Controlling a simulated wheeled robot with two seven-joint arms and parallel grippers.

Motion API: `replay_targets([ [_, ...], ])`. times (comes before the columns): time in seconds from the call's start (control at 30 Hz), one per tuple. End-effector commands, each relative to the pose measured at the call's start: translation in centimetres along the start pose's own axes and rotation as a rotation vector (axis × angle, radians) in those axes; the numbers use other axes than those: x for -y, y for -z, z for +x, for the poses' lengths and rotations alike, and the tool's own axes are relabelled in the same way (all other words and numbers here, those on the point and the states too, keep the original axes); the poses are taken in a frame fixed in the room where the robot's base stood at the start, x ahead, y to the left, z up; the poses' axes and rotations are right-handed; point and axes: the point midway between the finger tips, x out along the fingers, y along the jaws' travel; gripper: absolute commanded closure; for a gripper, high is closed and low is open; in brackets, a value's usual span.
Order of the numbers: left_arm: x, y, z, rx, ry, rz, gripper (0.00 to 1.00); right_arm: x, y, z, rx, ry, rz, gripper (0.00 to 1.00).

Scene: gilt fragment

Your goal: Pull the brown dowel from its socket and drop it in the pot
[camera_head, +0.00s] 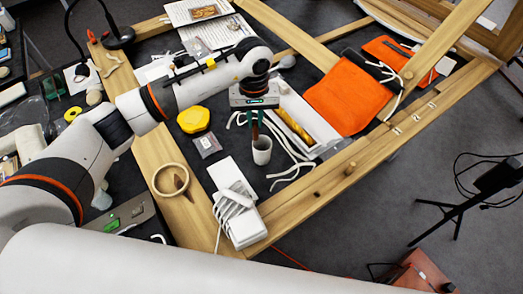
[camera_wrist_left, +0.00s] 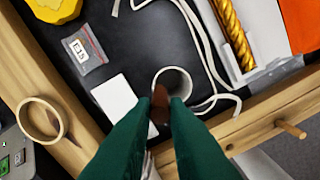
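My left gripper (camera_head: 255,133) is above the white pot (camera_head: 262,156), fingers pointing down. In the left wrist view its green fingers (camera_wrist_left: 160,108) are closed around a brown dowel (camera_wrist_left: 160,94). The dowel's end overlaps the opening of the pot (camera_wrist_left: 172,76) in that view; I cannot tell how far it reaches inside. The pot stands upright on the dark surface inside the wooden frame. A dark hole (camera_head: 317,195) is in the frame's front rail, and a light wooden peg (camera_head: 350,168) sticks out farther along that rail. My right gripper is not in view.
A white box with a cable (camera_head: 237,215) lies left of the pot. White cords (camera_head: 288,172) and a tray with a gilt twisted piece (camera_head: 292,122) lie to the right. A yellow object (camera_head: 193,119), an orange cloth (camera_head: 347,97) and a wooden ring (camera_head: 157,187) are nearby.

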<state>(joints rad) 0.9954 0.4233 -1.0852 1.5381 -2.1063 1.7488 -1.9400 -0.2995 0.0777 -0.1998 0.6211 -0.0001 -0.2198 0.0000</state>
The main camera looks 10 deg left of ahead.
Motion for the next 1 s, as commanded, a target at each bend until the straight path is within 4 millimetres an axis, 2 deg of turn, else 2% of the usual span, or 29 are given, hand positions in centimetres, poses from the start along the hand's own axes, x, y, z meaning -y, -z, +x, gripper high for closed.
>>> replay_targets([
  [0.03, 0.0, 0.0, 0.0, 0.0, 0.0, 0.0, 0.78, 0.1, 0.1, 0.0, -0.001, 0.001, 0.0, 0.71],
  [0.13, 0.0, 0.0, 0.0, 0.0, 0.0, 0.0, 0.62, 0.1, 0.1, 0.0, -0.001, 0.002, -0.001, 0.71],
  [0.4, 0.0, 0.0, -0.1, 0.001, 0.0, 0.0, 0.62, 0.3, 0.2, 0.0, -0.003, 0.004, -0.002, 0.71],
  [0.53, 0.1, -0.1, -0.9, 0.003, 0.002, 0.0, 0.62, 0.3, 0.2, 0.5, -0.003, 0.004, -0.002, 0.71],
  [0.67, 0.0, -0.1, -2.9, 0.006, 0.002, 0.001, 0.62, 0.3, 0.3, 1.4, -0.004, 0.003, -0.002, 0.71],
  [1.0, 0.1, -0.1, -9.8, 0.005, 0.001, 0.0, 0.62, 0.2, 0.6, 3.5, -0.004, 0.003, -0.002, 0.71],
])
